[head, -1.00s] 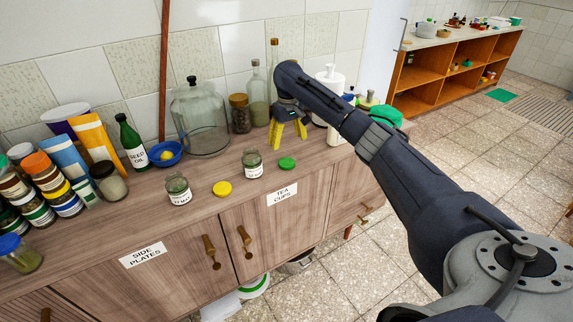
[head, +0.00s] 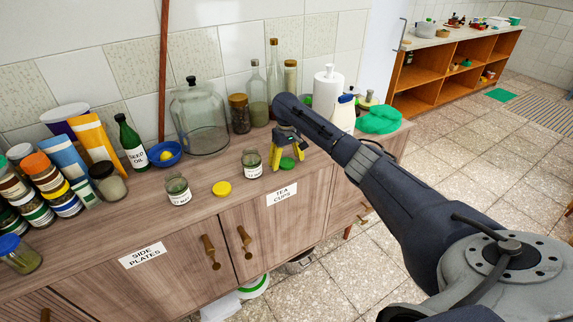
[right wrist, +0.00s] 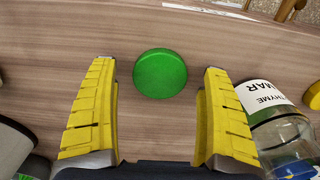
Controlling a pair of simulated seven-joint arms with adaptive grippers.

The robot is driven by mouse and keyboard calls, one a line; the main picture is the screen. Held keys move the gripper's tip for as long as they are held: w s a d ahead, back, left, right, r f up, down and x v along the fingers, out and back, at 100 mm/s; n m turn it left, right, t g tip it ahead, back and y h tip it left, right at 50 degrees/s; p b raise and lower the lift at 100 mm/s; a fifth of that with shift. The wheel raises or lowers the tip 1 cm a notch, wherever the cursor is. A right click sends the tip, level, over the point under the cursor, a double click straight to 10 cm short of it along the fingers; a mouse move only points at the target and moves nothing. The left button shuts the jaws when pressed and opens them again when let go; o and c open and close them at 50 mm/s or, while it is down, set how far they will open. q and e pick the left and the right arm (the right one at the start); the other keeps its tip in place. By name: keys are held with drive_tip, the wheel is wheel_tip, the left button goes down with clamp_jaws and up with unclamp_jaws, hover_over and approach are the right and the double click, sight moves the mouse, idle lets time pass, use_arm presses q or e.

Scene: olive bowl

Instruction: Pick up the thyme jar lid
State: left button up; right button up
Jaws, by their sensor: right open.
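A round green lid (head: 287,164) lies flat on the wooden counter near its front edge. It also shows whole in the right wrist view (right wrist: 161,74), between the fingertips. My right gripper (head: 288,156) is open, its yellow fingers pointing down around the lid, with a gap on each side. Its fingers show in the right wrist view too (right wrist: 158,68). The open glass thyme jar (head: 252,164) stands just left of the gripper in the head view. My left gripper is out of view.
A yellow lid (head: 222,188) and another open jar (head: 178,189) sit further left. Behind stand a big glass jug (head: 199,120), bottles, a blue bowl (head: 165,154) and a paper roll (head: 326,95).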

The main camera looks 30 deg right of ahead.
sight(287, 162)
drive_tip(key=shift+f, duration=0.25)
drive_tip(key=c, duration=1.1)
drive_tip(key=shift+o, duration=0.2)
wheel_tip(287, 162, up, 18)
drive_tip(key=w+a+f, duration=0.2)
drive_tip(key=a, duration=1.1)
drive_tip(key=shift+w+m, duration=0.4)
